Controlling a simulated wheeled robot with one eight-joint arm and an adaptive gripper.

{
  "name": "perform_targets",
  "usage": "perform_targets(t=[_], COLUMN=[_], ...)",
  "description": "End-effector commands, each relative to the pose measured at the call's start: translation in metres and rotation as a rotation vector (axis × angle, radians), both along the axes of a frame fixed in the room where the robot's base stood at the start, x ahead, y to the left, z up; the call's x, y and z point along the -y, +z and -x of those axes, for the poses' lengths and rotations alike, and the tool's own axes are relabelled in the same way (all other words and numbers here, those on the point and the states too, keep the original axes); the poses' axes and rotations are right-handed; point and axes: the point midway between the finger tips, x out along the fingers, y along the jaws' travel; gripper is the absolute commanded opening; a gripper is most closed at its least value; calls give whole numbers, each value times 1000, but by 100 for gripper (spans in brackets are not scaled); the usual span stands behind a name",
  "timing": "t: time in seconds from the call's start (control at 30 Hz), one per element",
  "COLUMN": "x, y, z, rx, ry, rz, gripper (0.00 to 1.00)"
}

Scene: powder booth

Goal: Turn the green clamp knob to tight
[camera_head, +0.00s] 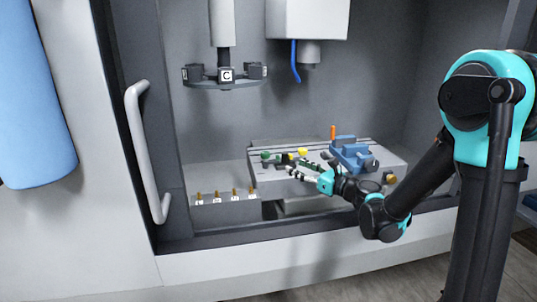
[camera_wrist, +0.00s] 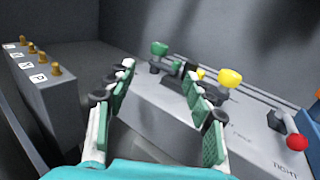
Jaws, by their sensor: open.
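The green clamp knob (camera_wrist: 159,48) stands at the left part of the machine table, and in the head view (camera_head: 265,155) it is at the table's left end. My gripper (camera_wrist: 157,72) is open and empty, with its two fingers spread apart. In the wrist view the knob appears beyond the fingertips, between them. In the head view my gripper (camera_head: 297,168) is over the table's front, to the right of the knob and apart from it. Printed lettering reading TIGHT (camera_wrist: 285,167) shows on the table front at the lower right; which knob it belongs to I cannot tell.
Yellow knobs (camera_wrist: 230,78) and a red knob (camera_wrist: 297,142) stand right of the green one. A blue vise (camera_head: 352,154) sits on the table (camera_head: 262,181). A grey block with brass pegs (camera_wrist: 46,88) is at left. A tool carousel (camera_head: 226,84) and spindle hang above.

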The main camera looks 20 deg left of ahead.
Motion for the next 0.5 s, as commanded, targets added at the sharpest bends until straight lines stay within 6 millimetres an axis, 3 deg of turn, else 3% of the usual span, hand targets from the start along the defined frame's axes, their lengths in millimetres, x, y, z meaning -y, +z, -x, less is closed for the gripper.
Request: perform_targets(t=[0.5], x=[-90], y=[0], z=[-41], rx=[3], ry=[1], rz=[1], gripper=[53])
